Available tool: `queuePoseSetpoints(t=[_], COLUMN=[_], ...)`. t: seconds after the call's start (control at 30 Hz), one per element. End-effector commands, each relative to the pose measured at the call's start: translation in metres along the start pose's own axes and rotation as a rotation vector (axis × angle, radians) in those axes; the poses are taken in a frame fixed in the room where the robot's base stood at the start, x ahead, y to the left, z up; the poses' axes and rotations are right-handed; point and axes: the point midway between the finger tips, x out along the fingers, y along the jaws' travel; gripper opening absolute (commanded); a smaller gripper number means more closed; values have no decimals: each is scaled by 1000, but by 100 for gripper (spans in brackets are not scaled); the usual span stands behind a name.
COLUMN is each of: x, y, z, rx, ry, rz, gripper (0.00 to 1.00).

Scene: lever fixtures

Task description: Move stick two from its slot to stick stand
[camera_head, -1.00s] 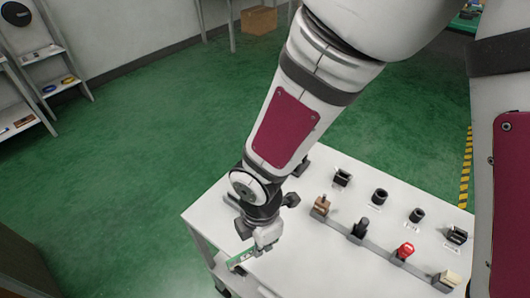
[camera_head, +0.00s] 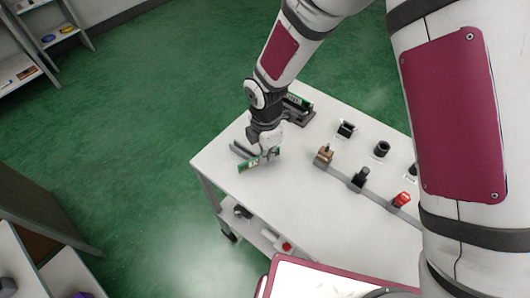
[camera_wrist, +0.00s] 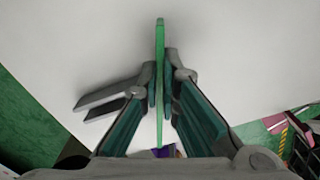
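My gripper (camera_head: 268,156) is shut on a thin green stick (camera_head: 248,165), above the table's left part. In the wrist view, the stick (camera_wrist: 160,70) is edge-on between the two fingers (camera_wrist: 160,82) and sticks out beyond them. A grey slotted piece (camera_head: 241,149), seemingly the stick stand, lies just left of my gripper; in the wrist view its two prongs (camera_wrist: 105,98) are beside the left finger, apart from the stick. A dark slot base (camera_head: 298,114) behind my gripper holds another green stick (camera_head: 296,100). I cannot tell the stick's height above the table.
The white table (camera_head: 300,215) has a row of fixtures on the right: a brown block (camera_head: 324,155), a black one (camera_head: 360,178) and a red one (camera_head: 401,199). Black holders (camera_head: 346,129) stand behind them. The table's front left is clear.

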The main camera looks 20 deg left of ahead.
Motion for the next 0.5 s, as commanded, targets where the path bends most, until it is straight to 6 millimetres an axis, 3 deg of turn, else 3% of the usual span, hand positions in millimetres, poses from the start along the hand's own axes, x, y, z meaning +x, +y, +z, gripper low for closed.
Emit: queuePoseSetpoints(t=[0.5], x=[8], y=[1], z=[0], rx=[0], ry=[0], rz=[1], gripper=[0])
